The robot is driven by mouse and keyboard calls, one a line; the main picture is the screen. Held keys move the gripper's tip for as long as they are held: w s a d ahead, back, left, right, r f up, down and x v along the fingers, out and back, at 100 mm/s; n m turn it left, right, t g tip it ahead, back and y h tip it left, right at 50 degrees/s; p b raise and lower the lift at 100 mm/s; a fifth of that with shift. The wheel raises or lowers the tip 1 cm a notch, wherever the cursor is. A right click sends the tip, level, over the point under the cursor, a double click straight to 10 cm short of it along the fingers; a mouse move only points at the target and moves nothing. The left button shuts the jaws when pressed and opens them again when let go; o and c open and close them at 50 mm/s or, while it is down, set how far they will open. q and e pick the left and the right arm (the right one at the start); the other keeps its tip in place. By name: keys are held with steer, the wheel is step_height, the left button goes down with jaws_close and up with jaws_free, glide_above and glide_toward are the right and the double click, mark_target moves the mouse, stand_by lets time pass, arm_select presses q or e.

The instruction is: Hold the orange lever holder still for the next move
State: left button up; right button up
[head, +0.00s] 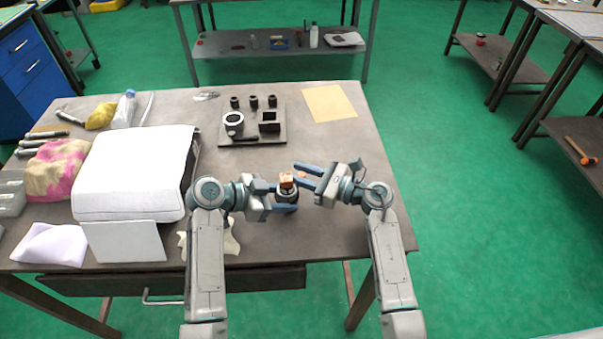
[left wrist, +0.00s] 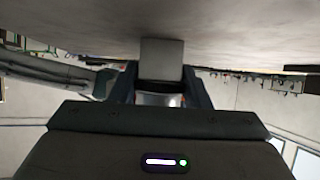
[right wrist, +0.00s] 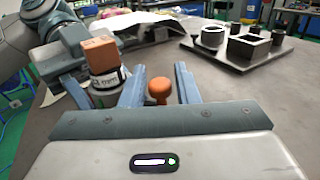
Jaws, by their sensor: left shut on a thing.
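The orange lever holder is a pale, marked round body with an orange-brown block (head: 286,180) on top; it stands near the table's front. The right wrist view shows its block (right wrist: 99,54) and marked ring (right wrist: 108,79). My left gripper (head: 287,197) is shut on the holder's body from the left. In the left wrist view its fingers (left wrist: 160,90) flank a pale body, mostly hidden. An orange knob (right wrist: 159,87) shows between the fingers of my right gripper (right wrist: 160,83), with gaps on both sides. My right gripper (head: 313,183) is open, right of the holder.
A dark plate (head: 262,140) with a ring, a square block and several small black parts lies behind. A tan sheet (head: 330,103) lies right of it. A large white case (head: 135,170) and cloths crowd the left. The table's right side is clear.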

steer(key=v, duration=1.2)
arm_select(q)
steer(key=o, duration=1.8)
steer(key=shift+s+a, duration=0.1)
steer(key=shift+a, duration=0.05)
steer(key=shift+s+a, duration=0.2)
steer(key=shift+a, duration=0.45)
steer(key=shift+s+a, duration=0.2)
steer(key=shift+a, duration=0.5)
steer(key=shift+s+a, duration=0.2)
steer(key=shift+a, duration=0.45)
arm_select(e)
steer(key=shift+r, duration=0.2)
arm_select(q)
steer(key=shift+o, duration=0.2)
steer(key=shift+a, duration=0.1)
